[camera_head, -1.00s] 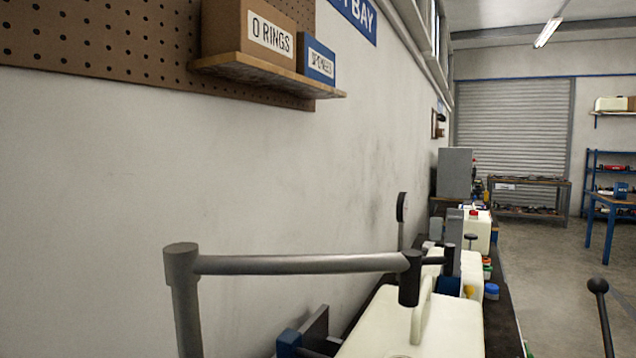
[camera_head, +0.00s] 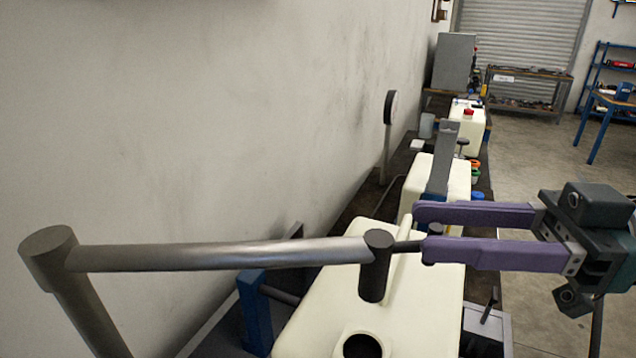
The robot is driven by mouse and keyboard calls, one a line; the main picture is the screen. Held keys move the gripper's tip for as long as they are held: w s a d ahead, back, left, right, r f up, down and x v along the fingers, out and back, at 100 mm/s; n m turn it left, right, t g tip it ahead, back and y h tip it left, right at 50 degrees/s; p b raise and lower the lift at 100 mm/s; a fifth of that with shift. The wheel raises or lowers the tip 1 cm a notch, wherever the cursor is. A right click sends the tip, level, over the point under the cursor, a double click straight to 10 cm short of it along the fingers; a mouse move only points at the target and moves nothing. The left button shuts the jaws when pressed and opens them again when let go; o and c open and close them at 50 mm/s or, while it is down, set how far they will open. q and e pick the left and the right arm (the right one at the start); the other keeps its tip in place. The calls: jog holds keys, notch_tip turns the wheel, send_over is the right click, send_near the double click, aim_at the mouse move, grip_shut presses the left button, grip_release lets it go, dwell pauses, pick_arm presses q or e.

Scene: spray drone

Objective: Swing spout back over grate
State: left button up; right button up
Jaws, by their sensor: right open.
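The grey metal spout (camera_head: 220,256) runs from an upright post at left to a downturned outlet end. That end hangs above a cream tank (camera_head: 318,318) with a round open hole. A short dark handle (camera_head: 408,246) sticks out from the outlet end to the right and ends in a small knob. My right gripper (camera_head: 420,229) comes in from the right with its two purple fingers apart. The fingertips are at the knob, one beyond it and one beside or over it; I cannot tell whether they touch. No grate is clearly seen. My left gripper is out of view.
A second cream tank (camera_head: 458,177) and a grey upright plate (camera_head: 441,158) stand farther along the bench. A grey box (camera_head: 487,330) sits at lower right. Open floor (camera_head: 540,150) lies right of the bench.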

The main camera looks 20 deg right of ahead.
jog(key=shift+x, duration=0.8)
grip_shut()
dwell(0.9)
